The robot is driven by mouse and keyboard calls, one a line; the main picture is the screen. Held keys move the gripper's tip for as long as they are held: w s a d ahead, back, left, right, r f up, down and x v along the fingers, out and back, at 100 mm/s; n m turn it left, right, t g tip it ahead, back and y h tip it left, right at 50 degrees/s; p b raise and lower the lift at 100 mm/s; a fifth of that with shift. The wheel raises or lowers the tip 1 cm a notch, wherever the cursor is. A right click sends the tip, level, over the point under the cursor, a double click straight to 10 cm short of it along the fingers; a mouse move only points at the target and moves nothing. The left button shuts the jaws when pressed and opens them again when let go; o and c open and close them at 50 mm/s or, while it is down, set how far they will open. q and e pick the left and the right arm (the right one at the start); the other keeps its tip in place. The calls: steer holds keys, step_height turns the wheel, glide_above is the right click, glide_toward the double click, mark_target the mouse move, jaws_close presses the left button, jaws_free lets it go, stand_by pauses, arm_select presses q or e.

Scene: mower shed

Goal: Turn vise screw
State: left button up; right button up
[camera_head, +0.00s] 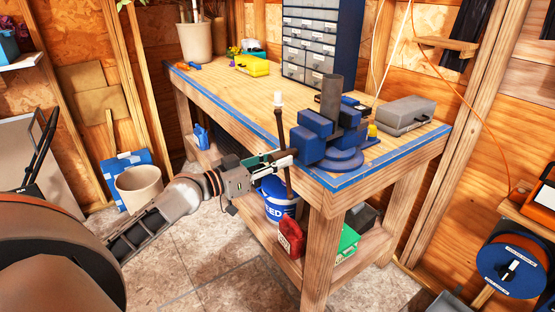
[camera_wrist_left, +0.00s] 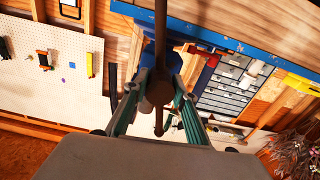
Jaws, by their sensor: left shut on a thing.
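The blue vise (camera_head: 312,146) is mounted on the near corner of the wooden workbench (camera_head: 262,97). My left gripper (camera_head: 284,161) reaches in from the left and is shut on the bar's lower part, just off the bench's front edge. In the left wrist view the bar (camera_wrist_left: 160,30) runs down between the fingers (camera_wrist_left: 155,95), and its rounded end shows beyond them. The screw itself is largely hidden. My right gripper is out of view.
A grey box (camera_head: 405,112) and a blue drawer cabinet (camera_head: 318,40) stand on the bench. A yellow case (camera_head: 252,66) lies farther left. A blue bucket (camera_head: 277,197), red can (camera_head: 291,237) and green box (camera_head: 347,240) sit below.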

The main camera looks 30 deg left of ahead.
arm_select(q)
steer(key=shift+m, duration=1)
steer(key=m, duration=0.2)
steer(key=shift+m, duration=0.3)
steer(key=m+p, duration=0.1)
steer(key=m, duration=0.3)
steer(key=shift+r+m+p, duration=0.1)
steer(key=shift+m+p, duration=0.2)
steer(key=m+p, duration=0.1)
steer(key=m, duration=0.1)
steer(key=shift+d+m, duration=0.1)
steer(key=shift+m, duration=0.3)
steer(key=m, duration=0.2)
steer(key=shift+m+p, duration=0.3)
steer(key=shift+p, duration=0.1)
steer(key=m, duration=0.5)
steer(key=shift+f, duration=0.2)
steer(key=shift+m+p, duration=0.3)
steer(key=shift+m, duration=0.2)
